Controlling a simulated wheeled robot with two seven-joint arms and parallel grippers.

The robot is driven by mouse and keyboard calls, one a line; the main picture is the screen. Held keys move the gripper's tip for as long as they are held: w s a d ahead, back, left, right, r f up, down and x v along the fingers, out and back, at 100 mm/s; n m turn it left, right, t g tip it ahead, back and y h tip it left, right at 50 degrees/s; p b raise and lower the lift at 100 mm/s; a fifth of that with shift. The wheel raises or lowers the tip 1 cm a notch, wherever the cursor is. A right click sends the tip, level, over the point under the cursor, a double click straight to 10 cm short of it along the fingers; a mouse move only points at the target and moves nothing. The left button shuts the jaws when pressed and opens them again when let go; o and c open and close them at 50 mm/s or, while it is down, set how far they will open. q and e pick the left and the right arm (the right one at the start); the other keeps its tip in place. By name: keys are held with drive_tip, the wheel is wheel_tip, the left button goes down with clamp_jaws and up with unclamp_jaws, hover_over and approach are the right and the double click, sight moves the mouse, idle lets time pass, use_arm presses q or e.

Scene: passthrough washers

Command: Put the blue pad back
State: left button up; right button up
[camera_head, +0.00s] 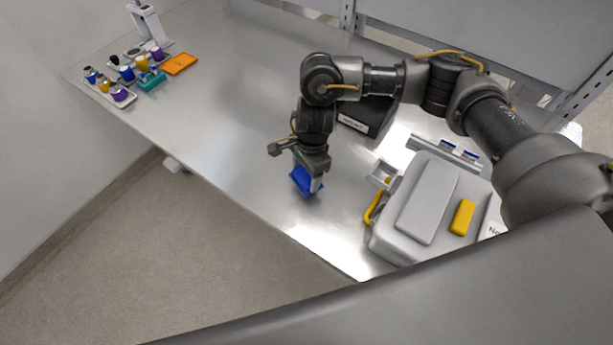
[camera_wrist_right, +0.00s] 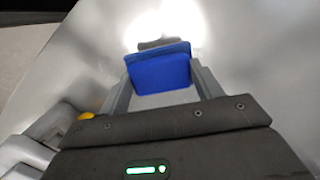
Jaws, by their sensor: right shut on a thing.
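The blue pad (camera_head: 303,182) is held in my right gripper (camera_head: 308,178) over the front part of the metal table, near its front edge. In the right wrist view the blue pad (camera_wrist_right: 160,68) sits between the two fingers of the right gripper (camera_wrist_right: 158,80), with a grey piece showing behind its far edge. The right gripper is shut on the pad. I cannot tell whether the pad touches the table. My left gripper is not in view.
A grey case (camera_head: 427,205) with a yellow block (camera_head: 462,217) stands right of the gripper. A grey rack (camera_head: 443,150) with blue pieces and a dark labelled box (camera_head: 366,115) are behind. Bottles in trays (camera_head: 118,95) and an orange pad (camera_head: 180,64) are at far left. The table's middle left is clear.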

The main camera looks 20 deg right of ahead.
sight(307, 174)
drive_tip(key=shift+f+p, duration=0.3)
drive_tip(key=shift+p, duration=0.1)
wheel_tip(307, 174, down, 2)
drive_tip(key=shift+w+f+p, duration=0.1)
drive_tip(key=shift+p, duration=0.75)
drive_tip(key=shift+f, duration=0.35)
drive_tip(key=shift+f+b, duration=0.1)
drive_tip(key=shift+b, duration=0.2)
drive_tip(key=o, duration=1)
drive_tip(key=shift+c, duration=0.2)
